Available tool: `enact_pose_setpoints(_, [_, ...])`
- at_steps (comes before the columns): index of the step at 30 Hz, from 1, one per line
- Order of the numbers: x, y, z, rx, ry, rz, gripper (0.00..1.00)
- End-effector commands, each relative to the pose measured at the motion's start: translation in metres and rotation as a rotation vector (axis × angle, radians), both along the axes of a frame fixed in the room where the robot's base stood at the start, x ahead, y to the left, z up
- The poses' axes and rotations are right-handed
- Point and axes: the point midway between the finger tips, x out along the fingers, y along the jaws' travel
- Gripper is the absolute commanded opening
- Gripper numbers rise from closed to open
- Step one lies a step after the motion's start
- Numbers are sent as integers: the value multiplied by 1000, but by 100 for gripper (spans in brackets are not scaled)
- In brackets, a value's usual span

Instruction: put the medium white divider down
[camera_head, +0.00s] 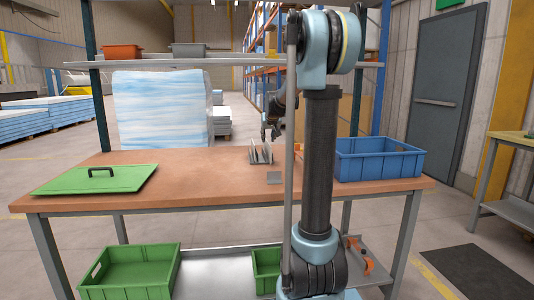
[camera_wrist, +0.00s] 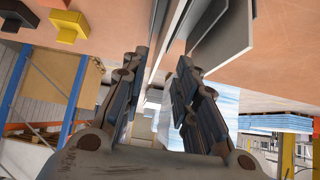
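Several pale grey-white dividers (camera_head: 260,155) stand upright close together on the brown worktable (camera_head: 200,172). I cannot tell which is the medium white one. In the wrist view, a broad pale plate (camera_wrist: 226,42) and narrower plates seen nearly edge-on reach down from the top of the picture. My gripper (camera_head: 270,133) is just above the standing dividers, partly hidden behind my arm. In the wrist view its two fingers (camera_wrist: 158,65) are spread apart, with a thin plate edge showing between them. I see no finger clearly pressed on a plate.
A small grey plate (camera_head: 274,178) lies in front of the dividers. A blue crate (camera_head: 378,160) stands on the right of the table, a green lid with a black handle (camera_head: 98,180) on the left. Yellow and black blocks (camera_wrist: 66,28) show in the wrist view. The table's middle left is clear.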

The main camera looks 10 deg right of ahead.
Motion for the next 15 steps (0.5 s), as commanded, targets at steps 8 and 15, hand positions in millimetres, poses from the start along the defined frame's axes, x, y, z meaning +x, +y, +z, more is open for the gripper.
enact_pose_setpoints(8, [13,0,-13,0,0,0,28])
enact_pose_setpoints(15, [27,-2,-26,0,0,-1,28])
